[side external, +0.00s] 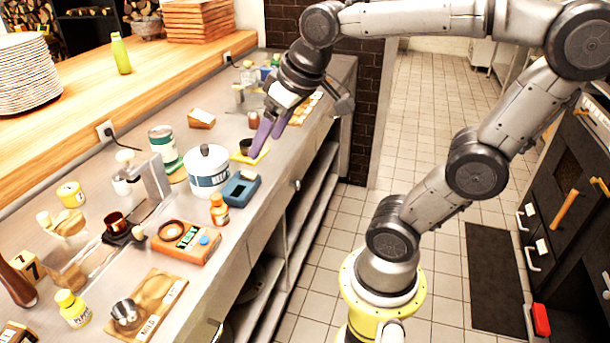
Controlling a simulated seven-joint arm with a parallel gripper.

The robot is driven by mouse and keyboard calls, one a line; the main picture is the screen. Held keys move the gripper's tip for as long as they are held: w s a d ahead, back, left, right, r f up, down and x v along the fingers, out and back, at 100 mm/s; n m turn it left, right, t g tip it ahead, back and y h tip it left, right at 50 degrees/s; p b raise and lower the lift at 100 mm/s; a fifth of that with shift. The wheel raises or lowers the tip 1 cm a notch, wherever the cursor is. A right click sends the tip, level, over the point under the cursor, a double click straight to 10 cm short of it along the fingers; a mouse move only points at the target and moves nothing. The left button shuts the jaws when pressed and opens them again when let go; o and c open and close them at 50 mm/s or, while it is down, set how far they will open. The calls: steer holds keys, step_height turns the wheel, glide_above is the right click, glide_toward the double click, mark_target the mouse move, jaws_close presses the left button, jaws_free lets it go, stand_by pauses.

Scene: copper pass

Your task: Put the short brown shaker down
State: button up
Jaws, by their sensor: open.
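My gripper (265,144) is open, its two purple fingers pointing down over the far part of the steel counter. Nothing shows held between the fingers. A small reddish-brown container (254,119), which looks like the short brown shaker, stands upright on the counter just behind and left of the fingers. It appears apart from them, though whether they touch is hard to tell at this size.
A dark bowl (245,146) and a yellow cloth (256,157) are close to the fingertips. Nearer are a white-and-blue pot (207,172), a teal device (241,189), an amber bottle (219,210) and an orange device (186,243). The counter's front edge is close by.

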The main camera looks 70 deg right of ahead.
steer(key=s+a+f+n, duration=0.1)
steer(key=s+a+f, duration=0.2)
steer(key=s, duration=0.4)
steer(key=shift+s+a+f+n+y, duration=0.2)
steer(key=shift+s+f+n+y, duration=0.15)
steer(key=shift+f, duration=0.55)
